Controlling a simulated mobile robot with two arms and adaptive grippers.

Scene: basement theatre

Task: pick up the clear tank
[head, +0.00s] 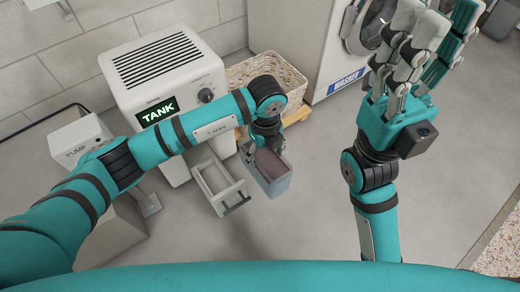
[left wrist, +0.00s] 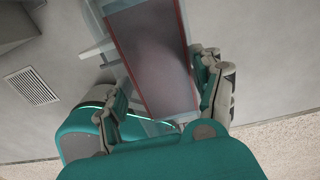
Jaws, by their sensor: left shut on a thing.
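The clear tank (head: 277,187) is a bluish see-through box with something dark and purplish inside. It is in front of the white TANK machine, to the right of the machine's pulled-out drawer. My left gripper (head: 263,150) is shut on the clear tank at its upper end. In the left wrist view the clear tank (left wrist: 153,60) lies between the fingers of the left gripper (left wrist: 163,92), its edges reddish. I cannot tell whether its underside touches anything. My right gripper (head: 415,50) is raised at the upper right, fingers spread and empty, away from the tank.
The white TANK machine (head: 165,70) has an empty-looking open drawer (head: 212,177) close beside the clear tank. A wicker basket (head: 290,75) stands behind my left gripper. A white washer (head: 325,50) is at the back, a PUMP box (head: 80,140) at the left. Grey floor in front is clear.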

